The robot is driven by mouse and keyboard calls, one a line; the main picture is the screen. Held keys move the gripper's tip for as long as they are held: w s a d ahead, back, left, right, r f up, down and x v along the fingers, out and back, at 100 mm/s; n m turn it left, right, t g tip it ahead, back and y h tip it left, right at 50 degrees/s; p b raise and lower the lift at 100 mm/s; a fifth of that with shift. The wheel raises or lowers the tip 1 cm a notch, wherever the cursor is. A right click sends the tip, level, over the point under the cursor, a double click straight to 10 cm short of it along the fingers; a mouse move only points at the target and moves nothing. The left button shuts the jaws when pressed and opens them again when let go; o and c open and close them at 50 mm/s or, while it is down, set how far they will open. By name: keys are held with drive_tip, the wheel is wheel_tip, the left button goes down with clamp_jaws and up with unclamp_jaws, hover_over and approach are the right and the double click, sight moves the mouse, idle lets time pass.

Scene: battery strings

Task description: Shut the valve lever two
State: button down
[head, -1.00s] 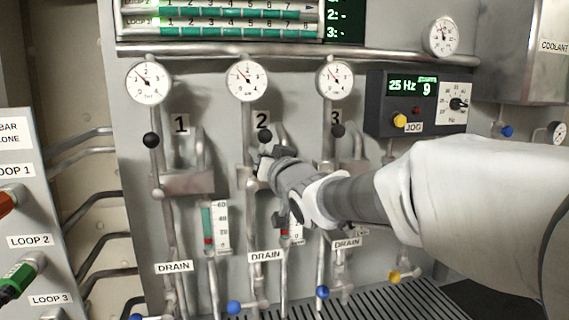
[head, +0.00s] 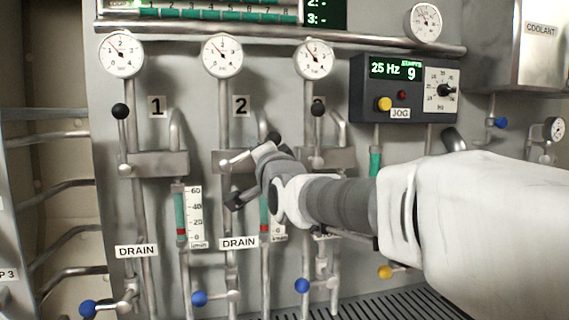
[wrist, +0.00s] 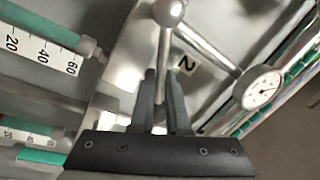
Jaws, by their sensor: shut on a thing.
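Valve lever two (head: 239,160) is a thin metal rod on a silver ball pivot, below the "2" label (head: 241,107). It leans to the right, up from the pivot. Its black knob (head: 273,137) just shows above my gripper (head: 255,158). In the wrist view my gripper (wrist: 161,80) has its dark fingers on either side of the lever rod (wrist: 164,50), with the silver ball pivot (wrist: 170,12) beyond them. My gripper is shut on the rod. Part of the lever is hidden behind my gripper.
Lever one (head: 122,140) and lever three (head: 317,135) stand upright on either side. Gauges (head: 222,56) sit above each line. A flow tube (head: 265,212) and blue drain knobs (head: 200,298) are below. The jog box (head: 404,88) is at upper right.

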drive_tip(key=f+m+b, duration=0.1)
drive_tip(key=m+b, duration=0.1)
drive_tip(key=f+m+h+b, duration=0.1)
drive_tip(key=m+b, duration=0.1)
drive_tip(key=f+m+b, duration=0.1)
drive_tip(key=m+b, duration=0.1)
drive_tip(key=shift+w+d+f+m+t+h, duration=0.1)
drive_tip(key=shift+d+f+m+t+h, duration=0.2)
drive_tip(key=shift+d+t, duration=0.1)
drive_tip(key=c, duration=0.9)
unclamp_jaws()
drive_tip(key=v, duration=1.7)
drive_tip(key=shift+s+f+b, duration=0.1)
drive_tip(key=shift+s+b, duration=0.15)
drive_tip(key=shift+b, duration=0.05)
drive_tip(key=shift+d+f, duration=0.1)
